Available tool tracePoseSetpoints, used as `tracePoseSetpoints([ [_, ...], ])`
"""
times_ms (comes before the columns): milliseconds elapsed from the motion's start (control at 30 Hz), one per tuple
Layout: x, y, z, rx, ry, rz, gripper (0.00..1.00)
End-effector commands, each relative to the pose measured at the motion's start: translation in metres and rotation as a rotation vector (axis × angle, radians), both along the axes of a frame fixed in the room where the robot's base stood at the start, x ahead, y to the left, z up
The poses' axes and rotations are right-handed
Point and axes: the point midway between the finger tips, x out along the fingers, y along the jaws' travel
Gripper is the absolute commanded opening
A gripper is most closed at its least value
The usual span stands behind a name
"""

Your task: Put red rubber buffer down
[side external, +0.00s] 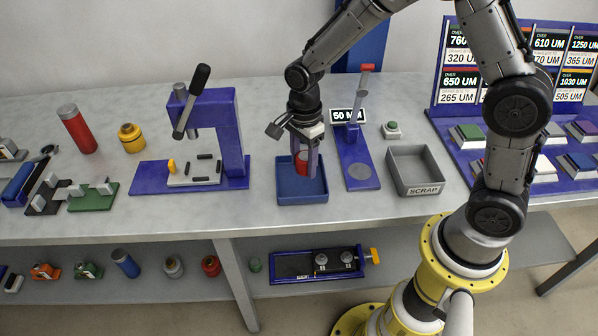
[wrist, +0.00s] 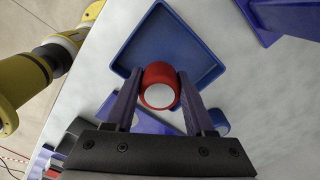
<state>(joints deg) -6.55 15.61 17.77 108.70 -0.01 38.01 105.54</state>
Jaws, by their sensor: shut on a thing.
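The red rubber buffer (wrist: 159,86) is a short red cylinder with a pale round end face. My gripper (wrist: 158,92) is shut on it, with one purple finger on each side. In the side view the buffer (side external: 301,162) shows between the fingers of my gripper (side external: 304,160), over the blue tray (side external: 302,197). In the wrist view the blue tray (wrist: 207,50) lies behind the buffer. The fingers partly hide the buffer in the side view. I cannot tell whether the buffer touches the tray floor.
A purple press (side external: 225,135) stands left of the tray. A purple stand with a "50 MM" sign (side external: 348,116) is close on the right, then a grey SCRAP bin (side external: 414,170). A red cylinder (side external: 77,130) and a yellow one (side external: 131,138) stand far left.

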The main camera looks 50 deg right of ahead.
Motion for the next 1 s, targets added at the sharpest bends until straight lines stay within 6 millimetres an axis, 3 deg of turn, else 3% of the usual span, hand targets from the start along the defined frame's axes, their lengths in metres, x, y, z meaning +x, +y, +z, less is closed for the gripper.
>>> tracePoseSetpoints([
  [267, 0.013, 0.001, -0.016, 0.0, 0.0, 0.0, 0.0],
  [500, 0.013, 0.001, -0.044, 0.0, -0.001, 0.0, 0.0],
  [867, 0.013, 0.001, -0.048, 0.0, -0.001, 0.0, 0.0],
  [900, 0.013, 0.001, -0.048, 0.0, -0.001, 0.0, 0.56],
  [1000, 0.012, 0.001, -0.048, 0.0, -0.001, 0.0, 0.74],
])
